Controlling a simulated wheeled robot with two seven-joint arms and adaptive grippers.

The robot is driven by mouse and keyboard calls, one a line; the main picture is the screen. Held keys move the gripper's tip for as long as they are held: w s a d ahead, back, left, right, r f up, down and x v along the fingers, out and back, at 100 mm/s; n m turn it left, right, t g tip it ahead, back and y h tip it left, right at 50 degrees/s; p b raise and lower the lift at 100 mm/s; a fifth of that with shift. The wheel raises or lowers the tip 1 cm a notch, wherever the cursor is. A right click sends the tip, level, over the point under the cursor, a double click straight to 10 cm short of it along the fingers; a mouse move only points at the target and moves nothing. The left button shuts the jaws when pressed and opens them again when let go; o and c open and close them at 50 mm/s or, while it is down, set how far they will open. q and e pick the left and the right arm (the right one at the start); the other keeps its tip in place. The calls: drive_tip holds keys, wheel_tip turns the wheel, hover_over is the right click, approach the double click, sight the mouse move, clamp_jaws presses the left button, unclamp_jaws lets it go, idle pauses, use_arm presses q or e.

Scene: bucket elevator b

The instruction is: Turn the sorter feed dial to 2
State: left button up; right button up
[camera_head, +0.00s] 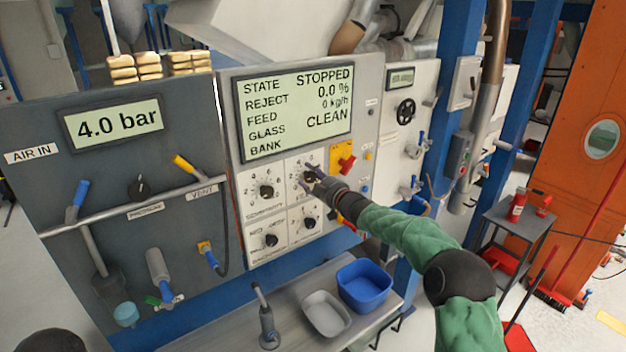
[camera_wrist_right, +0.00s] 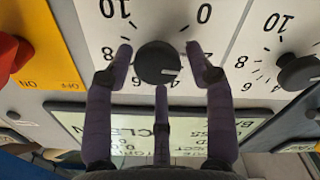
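My right gripper (camera_head: 312,179) is at the upper right dial of a white dial panel. In the right wrist view, the open gripper (camera_wrist_right: 160,58) has a finger on either side of that dial's black knob (camera_wrist_right: 158,64), with small gaps, and a third finger below it. The knob's white mark points right and slightly down in that view, near the 4 side. Numbers 0, 10, 8, 6 and 4 show; the right finger covers the place of the 2. The dial's name label is not readable. My left gripper is not in view.
A display (camera_head: 295,112) above the dials reads STOPPED, 0.0 %, 0 kg/h, CLEAN. Other dials (camera_head: 266,191) sit beside and below. A red switch on a yellow plate (camera_head: 343,157) is close on the right. A blue bin (camera_head: 364,286) stands on the bench below.

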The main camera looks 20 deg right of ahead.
drive_tip(key=shift+a, duration=0.1)
drive_tip(key=shift+f, duration=0.15)
drive_tip(key=shift+s+d, duration=0.3)
drive_tip(key=shift+s, duration=0.15)
drive_tip(key=v, duration=1.1)
drive_tip(key=shift+a, duration=0.1)
